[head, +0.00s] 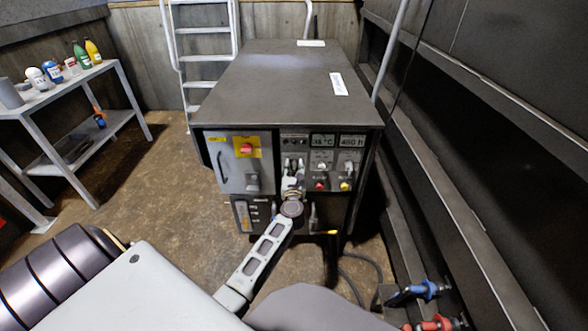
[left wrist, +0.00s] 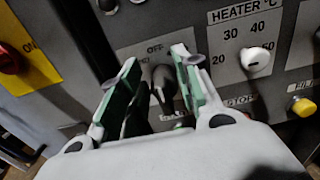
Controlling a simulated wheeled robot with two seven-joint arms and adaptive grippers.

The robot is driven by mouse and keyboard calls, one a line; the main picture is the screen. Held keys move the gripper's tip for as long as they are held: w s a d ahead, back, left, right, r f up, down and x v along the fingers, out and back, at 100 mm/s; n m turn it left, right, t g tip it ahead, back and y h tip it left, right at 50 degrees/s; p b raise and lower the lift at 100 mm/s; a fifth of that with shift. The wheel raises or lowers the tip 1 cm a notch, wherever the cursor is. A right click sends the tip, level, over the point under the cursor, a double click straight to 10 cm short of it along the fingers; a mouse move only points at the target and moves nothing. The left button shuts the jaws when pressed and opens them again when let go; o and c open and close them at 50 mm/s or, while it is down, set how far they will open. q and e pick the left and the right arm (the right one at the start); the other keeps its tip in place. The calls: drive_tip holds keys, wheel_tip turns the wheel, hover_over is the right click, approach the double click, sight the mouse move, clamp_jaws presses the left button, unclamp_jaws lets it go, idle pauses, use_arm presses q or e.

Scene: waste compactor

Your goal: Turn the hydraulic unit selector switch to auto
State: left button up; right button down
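The hydraulic unit (head: 285,90) is a dark box with a control panel on its front. In the left wrist view the selector switch (left wrist: 163,84) is a dark knob below the lettering "OFF". A lower label is partly covered, and I cannot read the knob's exact setting. My left gripper (left wrist: 156,66) is open, its green-padded fingers on either side of the knob; contact is unclear. In the head view my left gripper (head: 292,185) is in front of the panel's middle and hides the switch. My right gripper is not in view.
A white heater dial (left wrist: 255,60) is right of the switch, with a yellow button (left wrist: 303,106) below it. A bench (head: 50,98) with bottles stands left; a dark wall (head: 450,130) borders the right.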

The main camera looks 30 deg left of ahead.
use_arm(q)
drive_tip(key=c, duration=0.7)
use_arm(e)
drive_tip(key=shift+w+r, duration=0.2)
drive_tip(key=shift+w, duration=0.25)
